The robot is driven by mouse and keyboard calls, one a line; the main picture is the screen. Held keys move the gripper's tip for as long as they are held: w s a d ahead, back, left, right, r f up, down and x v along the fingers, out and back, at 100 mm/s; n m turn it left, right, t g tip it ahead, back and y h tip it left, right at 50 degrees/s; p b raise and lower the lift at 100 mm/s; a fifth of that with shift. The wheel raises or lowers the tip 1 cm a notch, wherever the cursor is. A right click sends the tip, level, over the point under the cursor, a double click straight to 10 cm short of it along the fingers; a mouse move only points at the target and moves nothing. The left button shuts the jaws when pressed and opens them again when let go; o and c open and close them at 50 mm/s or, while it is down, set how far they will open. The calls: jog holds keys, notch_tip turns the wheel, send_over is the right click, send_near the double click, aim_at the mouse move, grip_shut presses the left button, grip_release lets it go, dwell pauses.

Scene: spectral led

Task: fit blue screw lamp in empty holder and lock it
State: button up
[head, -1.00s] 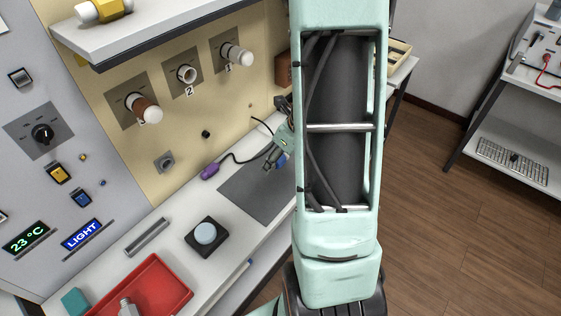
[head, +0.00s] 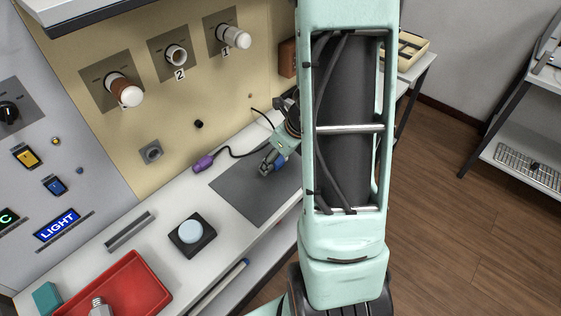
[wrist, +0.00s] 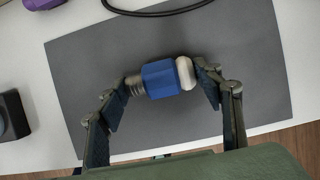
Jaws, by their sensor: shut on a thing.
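The blue screw lamp (wrist: 160,80) has a blue collar, a metal screw thread at its left end and a white rounded tip at its right end in the wrist view. It is over the dark grey mat. My gripper (wrist: 165,84) is shut on it, one finger at the thread end and one at the white tip. In the head view my gripper (head: 269,165) is low over the mat, and a bit of blue shows there. The empty holder (head: 177,56), marked 2, is an open socket on the beige wall panel, between two holders with lamps.
A white-tipped lamp (head: 237,38) is in holder 1. A brown-collared lamp (head: 125,90) is in the left holder. A purple plug (head: 203,163) with a black cable lies by the mat (head: 232,195). A round button (head: 191,233) and a red tray (head: 130,290) are nearer.

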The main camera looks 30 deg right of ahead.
jog(key=shift+f, duration=0.15)
jog(key=shift+f, duration=0.2)
jog(key=o, duration=1.2)
jog(key=shift+c, duration=0.2)
